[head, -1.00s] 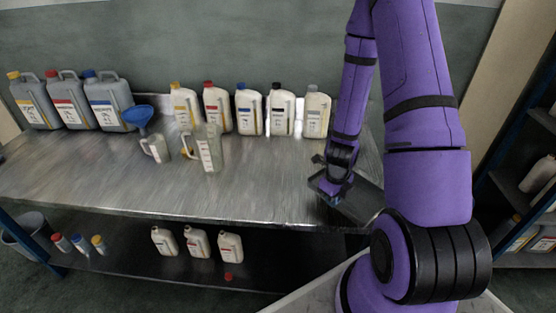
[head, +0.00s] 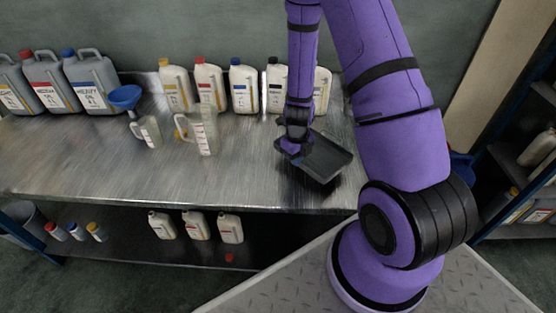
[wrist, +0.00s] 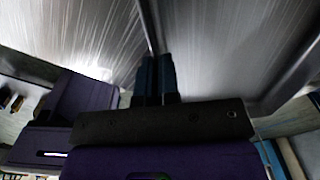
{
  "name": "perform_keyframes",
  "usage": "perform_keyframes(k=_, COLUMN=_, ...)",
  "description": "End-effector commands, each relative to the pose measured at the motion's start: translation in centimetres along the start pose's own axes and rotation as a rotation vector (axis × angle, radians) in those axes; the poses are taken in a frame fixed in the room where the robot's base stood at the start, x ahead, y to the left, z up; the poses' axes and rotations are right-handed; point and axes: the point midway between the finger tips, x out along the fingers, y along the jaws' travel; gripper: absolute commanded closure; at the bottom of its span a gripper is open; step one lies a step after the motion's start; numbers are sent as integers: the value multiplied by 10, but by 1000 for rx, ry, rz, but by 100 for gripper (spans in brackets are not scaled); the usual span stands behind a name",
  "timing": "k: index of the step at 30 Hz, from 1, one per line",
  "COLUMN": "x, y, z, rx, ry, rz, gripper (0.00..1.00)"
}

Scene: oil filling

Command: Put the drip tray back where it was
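The drip tray (head: 327,158) is a shallow dark grey rectangular tray. It is in the head view near the right end of the metal bench (head: 210,180). My gripper (head: 290,148) is at the tray's left side, shut on its wall. In the wrist view the two dark blue fingers (wrist: 155,75) pinch the thin tray wall, and the tray's inside (wrist: 215,45) lies to the right. The tray looks empty and slightly tilted. I cannot tell whether it touches the bench or hangs just above it.
White bottles (head: 243,88) stand along the back of the bench, the rightmost partly behind my arm. A measuring jug (head: 203,130), a smaller jug (head: 147,132) with a blue funnel (head: 125,97) and large grey canisters (head: 88,82) stand left. The bench front between jugs and tray is clear.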

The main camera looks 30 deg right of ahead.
Motion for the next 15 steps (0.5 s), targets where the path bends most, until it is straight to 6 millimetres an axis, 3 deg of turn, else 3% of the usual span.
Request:
perform_keyframes(k=9, x=6, y=18, z=54, rx=-4, ry=-1, rz=-1, gripper=100)
perform_keyframes(k=15, x=8, y=21, z=64, rx=0, ry=1, rz=-1, gripper=100)
